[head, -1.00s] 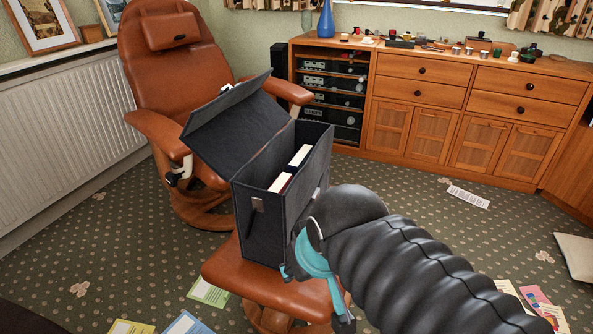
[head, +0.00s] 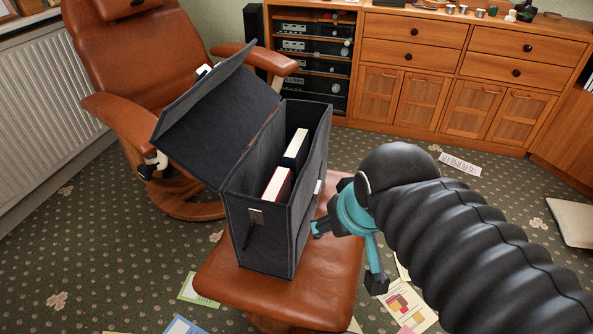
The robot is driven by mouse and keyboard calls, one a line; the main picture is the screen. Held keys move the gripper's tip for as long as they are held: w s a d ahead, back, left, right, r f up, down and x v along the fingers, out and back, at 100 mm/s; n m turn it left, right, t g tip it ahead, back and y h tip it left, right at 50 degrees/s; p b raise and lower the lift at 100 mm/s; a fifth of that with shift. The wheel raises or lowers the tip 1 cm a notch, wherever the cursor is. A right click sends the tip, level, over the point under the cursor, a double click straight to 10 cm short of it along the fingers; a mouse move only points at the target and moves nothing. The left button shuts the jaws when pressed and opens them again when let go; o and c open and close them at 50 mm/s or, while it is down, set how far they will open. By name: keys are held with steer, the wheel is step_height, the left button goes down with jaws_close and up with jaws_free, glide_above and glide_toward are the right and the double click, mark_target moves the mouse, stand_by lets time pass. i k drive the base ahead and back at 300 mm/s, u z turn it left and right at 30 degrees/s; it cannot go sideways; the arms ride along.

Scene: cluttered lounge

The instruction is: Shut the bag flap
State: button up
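A dark grey box-shaped bag (head: 262,232) stands upright on a brown leather footstool (head: 330,275). Its flap (head: 215,120) is open, tilted up and back to the left toward the armchair. A small metal clasp (head: 256,216) shows on the bag's narrow front side. Two books (head: 277,184) stand inside the open top. My gripper (head: 346,256), with teal parts and dark fingertips, is just right of the bag, low beside its right wall. Its fingers are spread apart, with nothing seen between them. I cannot tell whether the nearer fingertip touches the bag.
A brown leather armchair (head: 130,55) stands behind and left of the bag, close to the flap. A wooden cabinet (head: 412,55) with audio gear lines the back wall. Papers (head: 405,305) lie on the carpet near the footstool. Open carpet lies between footstool and cabinet.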

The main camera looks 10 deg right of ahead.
mark_target(206, 131)
steer(key=k, duration=0.5)
steer(key=u, duration=1.2)
steer(key=k, duration=1)
steer(key=z, duration=0.9)
steer(key=i, duration=0.5)
steer(key=z, duration=0.05)
